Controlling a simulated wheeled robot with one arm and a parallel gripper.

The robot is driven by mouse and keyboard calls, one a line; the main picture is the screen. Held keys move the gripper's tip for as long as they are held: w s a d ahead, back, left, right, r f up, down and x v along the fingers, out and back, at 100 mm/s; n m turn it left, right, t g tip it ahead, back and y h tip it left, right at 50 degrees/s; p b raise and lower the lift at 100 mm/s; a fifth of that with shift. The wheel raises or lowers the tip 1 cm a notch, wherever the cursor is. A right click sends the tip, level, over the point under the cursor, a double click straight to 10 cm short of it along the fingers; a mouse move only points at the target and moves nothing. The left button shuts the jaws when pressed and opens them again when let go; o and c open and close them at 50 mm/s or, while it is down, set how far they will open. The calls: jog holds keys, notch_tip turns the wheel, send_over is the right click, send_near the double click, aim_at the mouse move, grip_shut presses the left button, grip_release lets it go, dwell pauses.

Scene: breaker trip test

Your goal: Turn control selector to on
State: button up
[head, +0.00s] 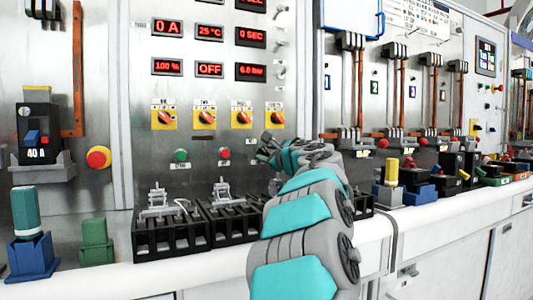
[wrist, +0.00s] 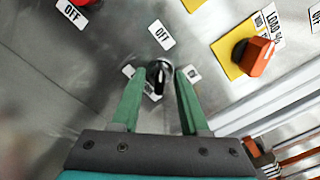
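The control selector (wrist: 158,79) is a small black knob on the steel panel in the wrist view, with an OFF label (wrist: 161,35) just above it. Two more small labels flank it, partly hidden by the fingers. My gripper (wrist: 159,73) has its two green fingers apart, one on each side of the knob, with visible gaps. I cannot tell how deep the fingertips sit along the knob. In the head view my gripper (head: 268,153) is at the panel, below the orange selectors and right of the red button; the knob cannot be made out clearly there.
Several orange rotary selectors on yellow plates, such as this one (head: 241,117), sit above my gripper; one (wrist: 258,52) shows at the wrist view's right. A green button (head: 181,155) and red button (head: 224,153) are to the left. Black terminal blocks (head: 170,235) stand on the ledge below.

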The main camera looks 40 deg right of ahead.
grip_shut()
dwell(0.3)
jog(key=shift+m, duration=0.3)
jog(key=m, duration=0.3)
jog(key=shift+m, duration=0.3)
jog(key=m, duration=0.9)
jog(key=shift+f+m, duration=0.1)
jog(key=shift+m, duration=2.2)
